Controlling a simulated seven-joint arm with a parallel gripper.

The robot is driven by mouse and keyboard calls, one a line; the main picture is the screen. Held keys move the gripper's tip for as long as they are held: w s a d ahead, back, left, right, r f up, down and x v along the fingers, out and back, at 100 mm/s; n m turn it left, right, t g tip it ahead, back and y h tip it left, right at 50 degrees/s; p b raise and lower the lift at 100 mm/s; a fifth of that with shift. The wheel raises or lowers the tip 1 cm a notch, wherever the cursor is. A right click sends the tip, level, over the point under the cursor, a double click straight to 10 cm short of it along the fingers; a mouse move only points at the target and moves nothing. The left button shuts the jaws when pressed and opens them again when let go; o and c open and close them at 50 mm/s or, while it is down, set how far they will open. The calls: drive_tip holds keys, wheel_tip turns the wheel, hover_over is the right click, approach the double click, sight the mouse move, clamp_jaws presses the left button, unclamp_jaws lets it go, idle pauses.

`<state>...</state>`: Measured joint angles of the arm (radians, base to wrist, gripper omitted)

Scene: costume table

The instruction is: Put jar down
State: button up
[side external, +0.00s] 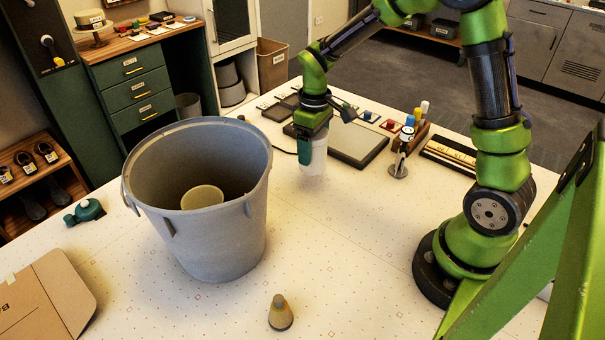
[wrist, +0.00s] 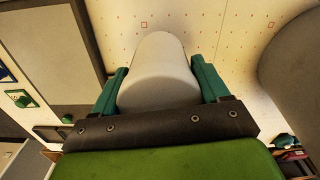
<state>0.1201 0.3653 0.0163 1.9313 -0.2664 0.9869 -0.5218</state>
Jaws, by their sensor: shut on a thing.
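A white jar (side external: 314,160) hangs upright under my gripper (side external: 312,140) in the side view, over the table behind and to the right of the bucket. In the wrist view the jar (wrist: 158,75) sits between the two green fingers of my gripper (wrist: 158,88), one on each side. My gripper is shut on it. The jar's bottom looks close to the white dotted tabletop (side external: 340,230); I cannot tell whether it touches. The jar's upper part is hidden by my gripper.
A large grey bucket (side external: 250,215) with a pale round object (side external: 202,196) inside stands left of the jar. A grey flat board (side external: 345,141) lies behind it. A metal stand (side external: 399,165) and marker holder (side external: 415,133) are to the right. Table between bucket and arm base is clear.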

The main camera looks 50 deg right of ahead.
drive_tip(key=shift+w+d+f, duration=0.15)
drive_tip(key=shift+w+f, duration=0.85)
drive_tip(key=shift+w, duration=0.15)
drive_tip(key=shift+w+d+f, duration=0.1)
drive_tip(key=shift+w+f, duration=0.85)
drive_tip(key=shift+w, duration=0.15)
drive_tip(key=shift+f, duration=0.15)
drive_tip(key=o, duration=1.3)
drive_tip(key=shift+c, duration=0.2)
